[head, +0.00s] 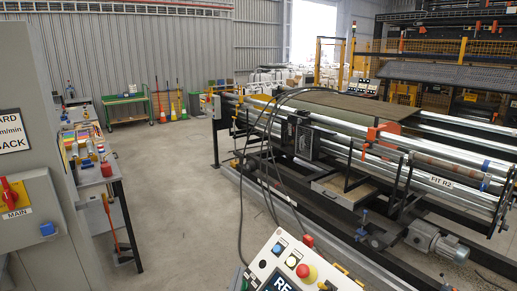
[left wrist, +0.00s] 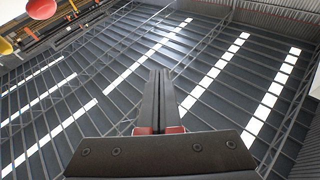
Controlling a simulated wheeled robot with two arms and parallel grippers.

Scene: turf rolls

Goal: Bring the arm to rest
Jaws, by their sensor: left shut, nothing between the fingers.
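My left gripper (left wrist: 158,78) shows in the left wrist view. Its dark fingers are shut together with nothing between them. They point up towards the roof, with small red parts at their base. I cannot make out this gripper clearly in the head view. My right gripper is in neither view.
A control panel (head: 285,268) with buttons stands close at the bottom of the head view. A long roller machine (head: 320,130) fills the right. A cabinet (head: 45,170) and a bench (head: 92,178) stand left. The floor (head: 185,190) between is clear. The roof (left wrist: 215,60) fills the wrist view.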

